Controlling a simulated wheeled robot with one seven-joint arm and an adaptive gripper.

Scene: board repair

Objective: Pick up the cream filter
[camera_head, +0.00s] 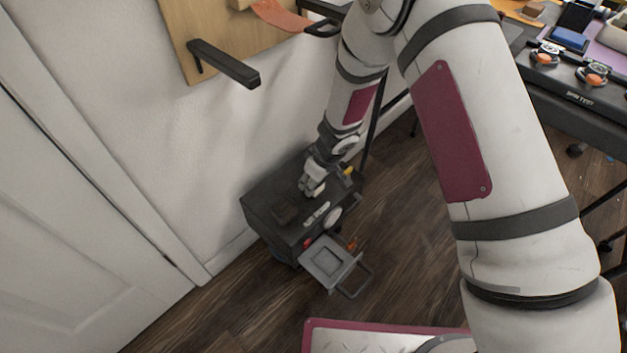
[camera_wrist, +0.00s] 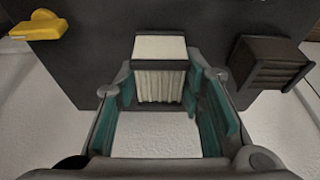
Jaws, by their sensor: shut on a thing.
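The cream filter (camera_wrist: 160,80) is a pale, pleated block with a darker frame, seen in the wrist view between the fingers of my gripper (camera_wrist: 163,98). My gripper is shut on it, with the teal finger pads at its left and right sides. In the head view my gripper (camera_head: 313,182) is over the top of a dark box-shaped machine (camera_head: 270,215). The filter cannot be made out clearly there. I cannot tell whether it still touches the machine's top.
A dark brown ribbed block (camera_wrist: 262,64) lies on the machine, right of my gripper in the wrist view. A yellow part (camera_wrist: 42,25) is at the left. A grey tray with a handle (camera_head: 332,262) extends from the machine's front. A wall and door (camera_head: 80,200) stand left; a cluttered workbench (camera_head: 580,97) is right.

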